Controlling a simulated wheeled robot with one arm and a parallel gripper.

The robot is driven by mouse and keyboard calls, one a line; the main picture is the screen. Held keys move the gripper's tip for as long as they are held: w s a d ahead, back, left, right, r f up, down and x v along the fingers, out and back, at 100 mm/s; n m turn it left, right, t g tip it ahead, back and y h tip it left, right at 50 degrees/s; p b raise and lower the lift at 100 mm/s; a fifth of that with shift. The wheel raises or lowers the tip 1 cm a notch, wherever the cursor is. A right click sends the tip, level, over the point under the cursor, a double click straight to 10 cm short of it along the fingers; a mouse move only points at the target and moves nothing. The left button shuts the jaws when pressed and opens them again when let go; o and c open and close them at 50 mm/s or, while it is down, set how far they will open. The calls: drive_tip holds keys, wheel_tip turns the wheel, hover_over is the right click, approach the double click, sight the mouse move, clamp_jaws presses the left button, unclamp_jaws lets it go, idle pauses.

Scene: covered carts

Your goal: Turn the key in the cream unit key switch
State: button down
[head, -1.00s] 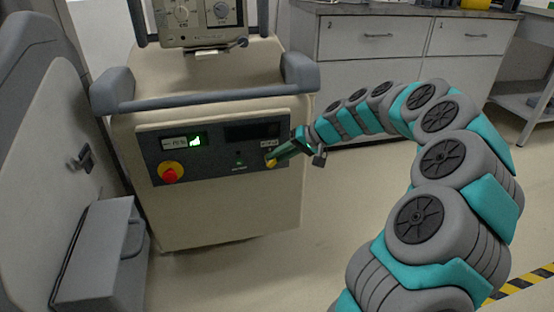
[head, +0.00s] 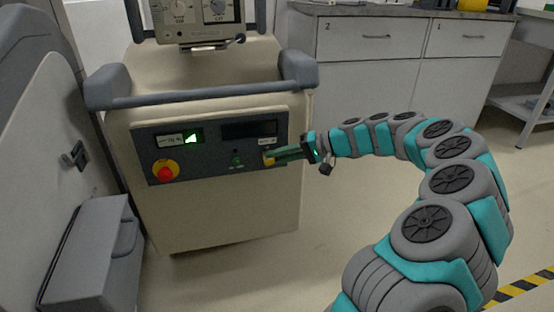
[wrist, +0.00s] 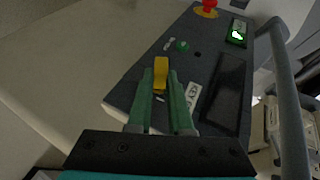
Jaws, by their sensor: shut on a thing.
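The cream unit (head: 230,215) is a cart with a dark control panel (head: 215,168) on its front. My gripper (head: 272,157) reaches in from the right and is at the right part of this panel. In the wrist view its two green fingers (wrist: 161,90) are shut on a yellow key (wrist: 161,70), one finger on each side. The key switch behind the key is mostly hidden by the key and fingers. A small green light (wrist: 182,46) sits beside the key on the panel.
A red emergency button (head: 166,174) on a yellow ring and a lit green display (head: 192,138) are on the panel's left. A grey handle bar (head: 200,96) runs above it. A grey box (head: 95,250) stands at left. Floor to the right is open.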

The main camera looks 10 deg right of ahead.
drive_tip(key=shift+f+m+t+y+b, duration=0.15)
drive_tip(key=shift+y+b, duration=0.3)
drive_tip(key=shift+y, duration=0.15)
drive_tip(key=shift+f+m+t+y+b, duration=0.15)
drive_tip(key=shift+y+b, duration=0.25)
drive_tip(key=shift+y, duration=0.2)
drive_tip(key=c, duration=0.8)
unclamp_jaws()
drive_tip(key=shift+o, duration=0.2)
drive_tip(key=shift+d, duration=0.1)
